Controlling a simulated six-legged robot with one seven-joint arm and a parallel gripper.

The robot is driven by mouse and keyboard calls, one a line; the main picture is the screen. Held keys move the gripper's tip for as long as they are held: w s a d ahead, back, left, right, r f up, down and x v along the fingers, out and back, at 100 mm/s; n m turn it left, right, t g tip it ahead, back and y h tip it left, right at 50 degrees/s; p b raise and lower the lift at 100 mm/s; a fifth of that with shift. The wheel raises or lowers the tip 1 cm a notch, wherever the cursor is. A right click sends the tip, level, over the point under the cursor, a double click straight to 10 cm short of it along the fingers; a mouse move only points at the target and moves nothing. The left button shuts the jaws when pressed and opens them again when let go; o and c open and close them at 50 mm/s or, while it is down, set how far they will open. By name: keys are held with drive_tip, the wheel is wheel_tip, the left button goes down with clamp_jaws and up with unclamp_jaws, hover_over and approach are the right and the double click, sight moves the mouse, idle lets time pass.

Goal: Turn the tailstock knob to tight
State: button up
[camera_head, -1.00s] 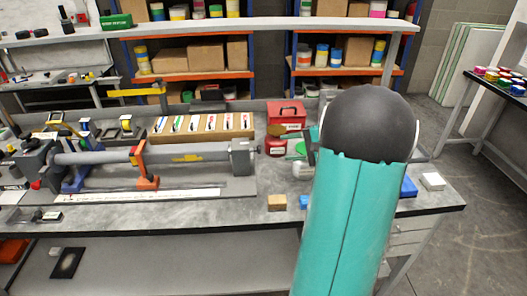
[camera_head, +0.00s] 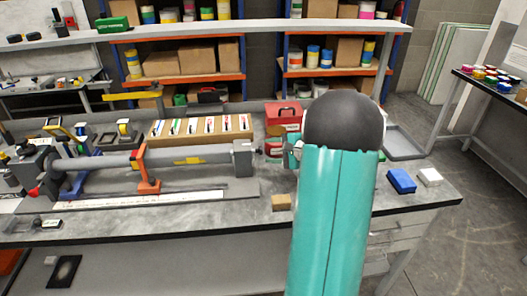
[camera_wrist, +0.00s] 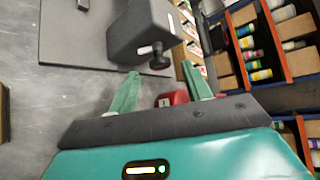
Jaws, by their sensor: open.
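The grey tailstock (camera_head: 243,158) stands at the right end of the long clamped tube (camera_head: 190,155) on the bench. In the wrist view the tailstock (camera_wrist: 143,28) is a dark block, with a small black knob (camera_wrist: 160,61) on its near face. My gripper (camera_wrist: 160,69) is open, its two green fingers pointing at the knob. The knob lies between the fingertips in the picture; I cannot tell whether they touch it. In the head view my gripper (camera_head: 290,152) is just right of the tailstock, partly hidden by my arm.
A red toolbox (camera_head: 283,115) stands behind the gripper, and a red item (camera_wrist: 172,98) shows below the right finger. A small wooden block (camera_head: 281,202) lies on the front of the bench. Blue (camera_head: 402,181) and white (camera_head: 430,177) blocks lie to the right.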

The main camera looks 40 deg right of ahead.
sight(259, 151)
drive_tip(key=x, duration=0.3)
drive_tip(key=shift+w+f, duration=0.15)
drive_tip(key=shift+w, duration=0.15)
drive_tip(key=shift+c, duration=0.2)
drive_tip(key=c, duration=0.9)
